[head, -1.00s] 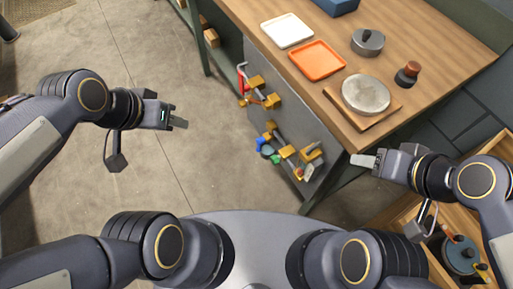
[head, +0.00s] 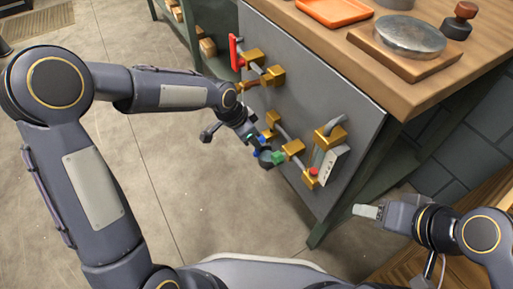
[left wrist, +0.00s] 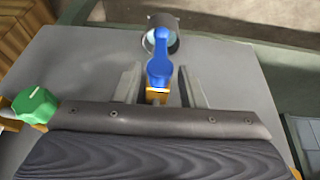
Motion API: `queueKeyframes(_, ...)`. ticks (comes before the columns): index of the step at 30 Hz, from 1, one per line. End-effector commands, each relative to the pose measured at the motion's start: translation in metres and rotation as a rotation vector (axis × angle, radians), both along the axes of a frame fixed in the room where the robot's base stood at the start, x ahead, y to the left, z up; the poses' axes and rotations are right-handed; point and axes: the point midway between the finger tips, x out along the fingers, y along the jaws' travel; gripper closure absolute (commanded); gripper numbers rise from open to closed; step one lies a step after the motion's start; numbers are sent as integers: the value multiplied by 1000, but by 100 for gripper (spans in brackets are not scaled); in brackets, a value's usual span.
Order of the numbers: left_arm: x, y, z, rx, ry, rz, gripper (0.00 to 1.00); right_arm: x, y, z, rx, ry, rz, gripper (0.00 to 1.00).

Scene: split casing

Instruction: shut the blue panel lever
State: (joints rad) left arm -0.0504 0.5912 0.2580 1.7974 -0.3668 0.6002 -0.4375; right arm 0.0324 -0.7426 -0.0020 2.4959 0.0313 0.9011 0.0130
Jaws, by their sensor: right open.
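The blue panel lever (left wrist: 159,68) shows in the left wrist view, between the two fingers of my left gripper (left wrist: 160,88). The fingers stand apart, with a visible gap on each side of the lever. A brass-coloured mount shows at the lever's near end. In the head view my left gripper (head: 252,140) is at the front of the grey panel (head: 300,100), and only small bits of blue (head: 257,152) show beside it. My right gripper (head: 368,211) is open and empty, to the right of the panel.
A green knob (head: 277,157) sits close by on the panel; it also shows in the left wrist view (left wrist: 36,106). A red handle (head: 235,52) and several brass fittings project from the panel. The workbench top (head: 440,85) is above.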

Motion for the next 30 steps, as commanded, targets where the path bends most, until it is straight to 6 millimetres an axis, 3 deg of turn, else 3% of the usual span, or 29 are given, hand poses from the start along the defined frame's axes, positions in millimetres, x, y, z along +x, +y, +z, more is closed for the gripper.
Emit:
queueKeyframes(1, 1, -3, -14, 1, 3, -1, 64, 0, 0, -8, 0, 0, 0, 48)
queueKeyframes(7, 7, -12, -37, 0, 2, 1, 64, 0, 0, -19, 0, 0, 0, 48)
queueKeyframes(19, 9, -15, -44, 0, 2, 3, 64, 0, 0, -21, 0, 0, 0, 48)
queueKeyframes(27, 9, -15, -44, 0, 2, 3, 98, 0, 0, -21, 0, 0, 0, 48)
queueKeyframes(30, 9, -15, -44, 0, 2, 3, 100, 0, 0, -21, 0, 0, 0, 48)
